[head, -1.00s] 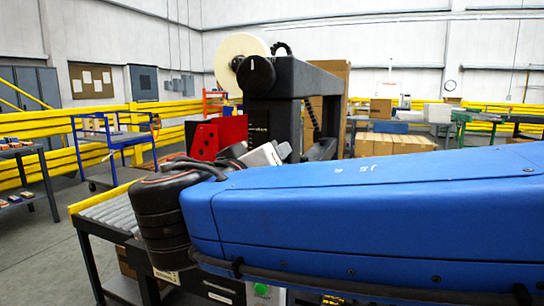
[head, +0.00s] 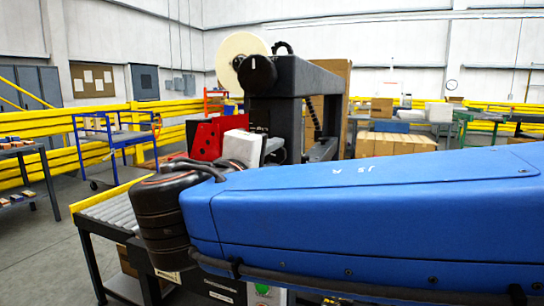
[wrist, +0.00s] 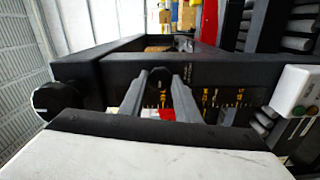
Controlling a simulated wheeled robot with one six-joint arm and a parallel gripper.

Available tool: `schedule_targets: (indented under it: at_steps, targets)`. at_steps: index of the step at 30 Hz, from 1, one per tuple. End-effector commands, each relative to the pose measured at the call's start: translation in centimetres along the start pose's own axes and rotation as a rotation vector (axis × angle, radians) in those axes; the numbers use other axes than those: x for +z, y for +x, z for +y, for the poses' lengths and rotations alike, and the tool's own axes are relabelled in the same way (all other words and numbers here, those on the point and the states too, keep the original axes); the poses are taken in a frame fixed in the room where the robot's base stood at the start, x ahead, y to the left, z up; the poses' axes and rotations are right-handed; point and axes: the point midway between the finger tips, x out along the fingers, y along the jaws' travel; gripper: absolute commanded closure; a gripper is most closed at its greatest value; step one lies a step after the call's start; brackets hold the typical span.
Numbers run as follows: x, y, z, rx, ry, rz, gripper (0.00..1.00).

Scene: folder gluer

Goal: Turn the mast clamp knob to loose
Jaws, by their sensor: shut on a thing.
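In the wrist view, my gripper (wrist: 162,88) reaches forward with its two grey fingers closed around a small dark round knob (wrist: 160,76) on the front of the black machine frame. I take this to be the mast clamp knob; the fingers cover its sides and I cannot read its setting. Small pale print stands on the frame right of it. In the head view, the pale end of my wrist (head: 242,148) is beside the black mast (head: 272,112); the fingertips and held knob cannot be made out there.
A larger black knob (head: 256,74) with a white mark sits by the cream tape roll (head: 238,54); it also shows in the wrist view (wrist: 58,100). A red panel (head: 207,138) is behind my wrist. A roller conveyor (head: 112,208) lies below. A white button box (wrist: 296,92) is at right.

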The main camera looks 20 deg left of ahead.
Motion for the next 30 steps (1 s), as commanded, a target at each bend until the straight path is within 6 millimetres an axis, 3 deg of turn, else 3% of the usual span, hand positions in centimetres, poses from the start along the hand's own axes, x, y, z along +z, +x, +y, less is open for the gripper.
schedule_targets:
  at_steps: [10,27,28,30]
  targets:
    - [-0.03,-0.03,-0.15,-0.001,-0.144,0.001,0.93]
    - [-0.04,-0.03,-0.19,-0.001,-0.172,0.001,0.93]
    - [-0.04,-0.03,-0.20,-0.002,-0.171,0.001,0.63]
    - [-0.03,-0.03,-0.18,-0.001,-0.171,0.001,0.53]
